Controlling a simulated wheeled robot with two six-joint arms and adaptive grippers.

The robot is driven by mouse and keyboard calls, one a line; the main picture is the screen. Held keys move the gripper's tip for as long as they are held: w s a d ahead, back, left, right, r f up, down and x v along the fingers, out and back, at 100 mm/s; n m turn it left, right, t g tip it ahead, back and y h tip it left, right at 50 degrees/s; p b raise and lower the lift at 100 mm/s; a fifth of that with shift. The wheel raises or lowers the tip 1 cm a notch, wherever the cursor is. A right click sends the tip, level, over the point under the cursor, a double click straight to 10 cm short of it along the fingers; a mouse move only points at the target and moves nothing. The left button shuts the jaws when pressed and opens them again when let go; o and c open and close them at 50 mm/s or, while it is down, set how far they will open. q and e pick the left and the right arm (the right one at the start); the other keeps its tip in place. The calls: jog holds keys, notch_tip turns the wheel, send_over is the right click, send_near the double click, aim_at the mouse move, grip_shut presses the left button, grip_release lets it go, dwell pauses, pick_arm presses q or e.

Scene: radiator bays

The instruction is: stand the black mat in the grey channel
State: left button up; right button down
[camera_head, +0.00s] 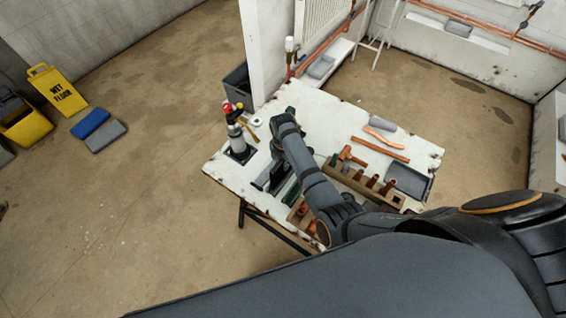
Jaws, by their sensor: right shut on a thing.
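My right arm reaches in over the white worktable (340,115) from the lower right. My right gripper (275,172) is low over the table's left part, below the wrist. It is shut on a dark thing that looks like the black mat, mostly hidden by my arm. Dark grey, narrow shapes beside the gripper look like the grey channel (262,184), partly covered. I cannot tell whether mat and channel touch. My left gripper is out of view.
A torch-like cylinder (236,133) stands on a black square at the table's left. A wooden rack (362,186) with copper fittings, a dark tray (408,180) and copper pipes (380,149) lie to the right.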

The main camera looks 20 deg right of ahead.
jog(key=shift+f+b, duration=0.85)
jog(key=shift+f, duration=0.55)
jog(key=c, duration=1.3)
grip_release()
jog(key=shift+o, duration=0.2)
notch_tip(320, 180, up, 3)
jog(key=shift+f+p, duration=0.1)
jog(key=shift+p, duration=1.05)
jog(key=shift+r, duration=2.15)
jog(key=shift+a, duration=0.1)
